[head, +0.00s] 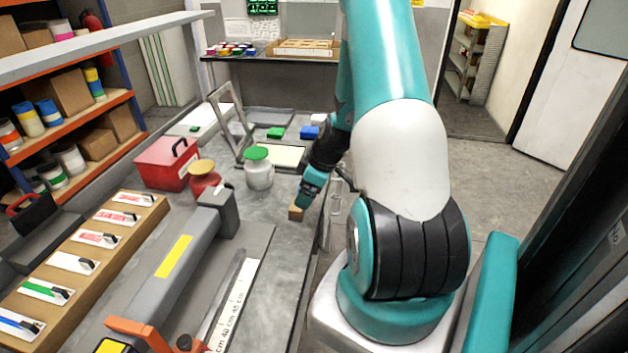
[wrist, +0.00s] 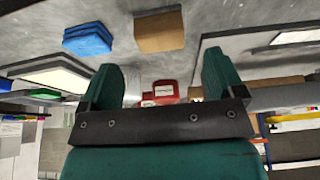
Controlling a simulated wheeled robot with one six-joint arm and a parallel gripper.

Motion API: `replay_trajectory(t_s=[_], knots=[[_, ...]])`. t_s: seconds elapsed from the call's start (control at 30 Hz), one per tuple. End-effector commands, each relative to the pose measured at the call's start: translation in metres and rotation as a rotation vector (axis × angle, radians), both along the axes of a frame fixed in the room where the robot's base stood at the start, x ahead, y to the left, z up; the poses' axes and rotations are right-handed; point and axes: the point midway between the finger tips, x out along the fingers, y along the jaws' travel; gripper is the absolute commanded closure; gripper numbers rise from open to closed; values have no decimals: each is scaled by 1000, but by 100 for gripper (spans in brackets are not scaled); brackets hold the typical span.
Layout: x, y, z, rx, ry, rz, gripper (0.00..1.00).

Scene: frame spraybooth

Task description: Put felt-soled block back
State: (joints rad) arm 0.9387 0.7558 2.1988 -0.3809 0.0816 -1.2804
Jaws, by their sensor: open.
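In the wrist view the tan block (wrist: 160,31) lies flat on the bench, apart from the fingers. My gripper (head: 304,197) is close to the block, partly overlapping it in the head view. In the wrist view my gripper (wrist: 161,78) has its two green fingers wide apart, with nothing held between them.
A blue block (head: 309,132) and a green block (head: 275,133) lie farther back. A grey jar with a green lid (head: 259,172), a red pot (head: 204,176) and a red toolbox (head: 167,163) stand left of my gripper. A metal frame (head: 228,118) leans behind.

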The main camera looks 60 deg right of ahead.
Motion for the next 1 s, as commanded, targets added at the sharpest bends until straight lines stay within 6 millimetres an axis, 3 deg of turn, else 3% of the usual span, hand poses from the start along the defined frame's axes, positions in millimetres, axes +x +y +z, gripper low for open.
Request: replay_trajectory(t_s=[0.23,0.53,0.63,0.67,0.77,0.87,0.9,1.0], knots=[[-15,-7,39,-3,-1,-2,12],[-20,-7,53,1,0,1,12],[-11,7,62,9,2,16,12],[-5,16,67,15,4,26,12],[18,70,96,48,17,68,12],[30,149,134,94,53,120,12],[28,184,148,112,73,142,12],[6,263,180,148,128,191,12]])
